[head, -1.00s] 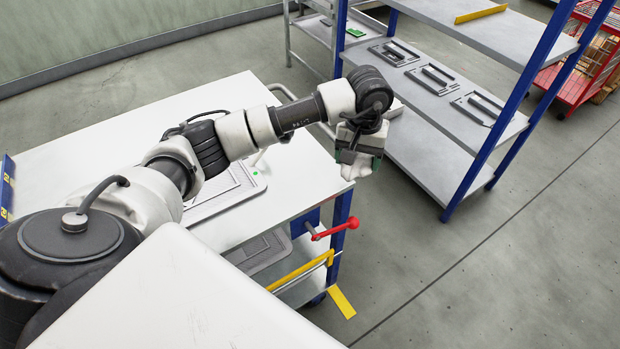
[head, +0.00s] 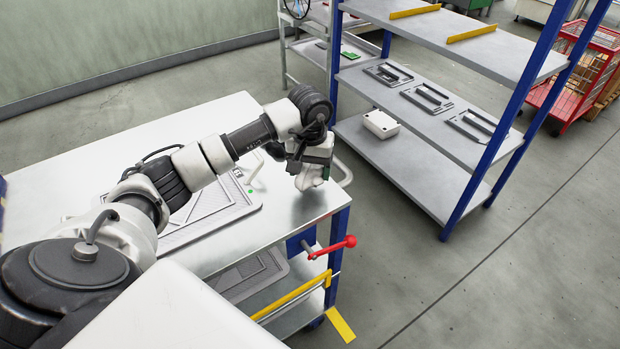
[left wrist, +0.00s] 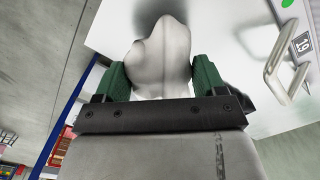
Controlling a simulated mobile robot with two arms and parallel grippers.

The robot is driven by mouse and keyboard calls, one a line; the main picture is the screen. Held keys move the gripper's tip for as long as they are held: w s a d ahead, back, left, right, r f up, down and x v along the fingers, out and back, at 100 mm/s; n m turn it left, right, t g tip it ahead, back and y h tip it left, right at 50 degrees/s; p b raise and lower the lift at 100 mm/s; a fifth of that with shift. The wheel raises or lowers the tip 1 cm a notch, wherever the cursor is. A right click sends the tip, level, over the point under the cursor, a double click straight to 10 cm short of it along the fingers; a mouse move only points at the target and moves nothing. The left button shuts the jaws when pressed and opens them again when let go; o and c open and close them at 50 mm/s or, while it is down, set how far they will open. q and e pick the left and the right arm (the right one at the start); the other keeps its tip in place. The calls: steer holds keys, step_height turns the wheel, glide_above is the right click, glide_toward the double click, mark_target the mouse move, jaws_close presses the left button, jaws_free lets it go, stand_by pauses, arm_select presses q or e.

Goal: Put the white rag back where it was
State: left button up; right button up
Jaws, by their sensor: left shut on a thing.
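My left gripper (head: 318,165) is shut on the white rag (head: 309,178), which bulges out below its fingers. In the left wrist view the bunched rag (left wrist: 160,55) sits between the two green fingertips of the gripper (left wrist: 160,82). The gripper is near the right corner of the white worktable (head: 110,140). In the wrist view the table top lies behind the rag; I cannot tell whether the rag touches it. My right gripper is not in view.
A grey tray (head: 240,212) lies on the table. A red-knobbed handle (head: 349,241) and yellow rail (head: 290,296) stick out at the table's edge. Right of it stands a blue-posted shelf (head: 410,178) with a white box (head: 381,124) and several dark fixtures. Floor between them is clear.

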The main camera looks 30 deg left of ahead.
mark_target(310, 168)
arm_select(q)
steer(key=shift+f, duration=2.05)
steer(key=shift+f, duration=0.15)
steer(key=o, duration=0.9)
step_height(310, 168, up, 12)
steer(key=shift+r, duration=0.2)
